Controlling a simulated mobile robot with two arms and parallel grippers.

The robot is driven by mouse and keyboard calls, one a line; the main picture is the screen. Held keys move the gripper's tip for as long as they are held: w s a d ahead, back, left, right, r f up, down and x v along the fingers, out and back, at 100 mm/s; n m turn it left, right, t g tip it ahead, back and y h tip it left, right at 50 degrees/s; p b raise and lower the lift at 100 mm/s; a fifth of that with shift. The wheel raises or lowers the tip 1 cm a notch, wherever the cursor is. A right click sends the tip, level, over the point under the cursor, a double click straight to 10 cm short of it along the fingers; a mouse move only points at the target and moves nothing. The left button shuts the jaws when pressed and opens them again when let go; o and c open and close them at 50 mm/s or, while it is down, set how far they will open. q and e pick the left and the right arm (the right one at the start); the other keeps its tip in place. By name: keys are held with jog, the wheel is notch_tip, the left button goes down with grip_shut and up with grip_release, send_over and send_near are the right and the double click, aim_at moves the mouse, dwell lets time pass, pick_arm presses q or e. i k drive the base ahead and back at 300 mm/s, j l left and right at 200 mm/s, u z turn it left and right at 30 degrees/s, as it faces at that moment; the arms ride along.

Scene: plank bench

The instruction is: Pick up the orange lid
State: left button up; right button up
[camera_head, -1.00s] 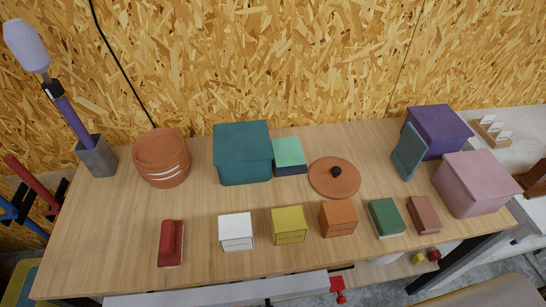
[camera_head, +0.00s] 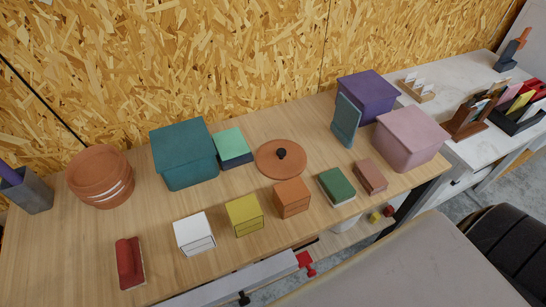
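The orange lid (camera_head: 268,166) is a flat, round terracotta-coloured disc with a dark round knob (camera_head: 281,153) on top. It lies flat on the wooden plank bench (camera_head: 120,228), knob up, near the middle of the view. It is right of the green-topped box and behind the orange box. Neither of my grippers shows in the view.
A teal box (camera_head: 185,155) and a green-topped box (camera_head: 232,147) stand left of the lid. A blue-grey upright panel (camera_head: 345,121), purple box (camera_head: 367,97) and pink box (camera_head: 409,138) are right. White (camera_head: 194,234), yellow (camera_head: 244,216) and orange (camera_head: 292,198) boxes line the front.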

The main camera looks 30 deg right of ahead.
aim_at(282, 159)
jog(key=l+u, duration=0.1)
jog(key=l, duration=0.3)
jog(key=k+l+u, duration=0.1)
jog(key=l, duration=0.3)
jog(key=k+l+u, duration=0.1)
jog(key=l, duration=0.3)
jog(key=k+l+u, duration=0.1)
jog(key=l, duration=0.25)
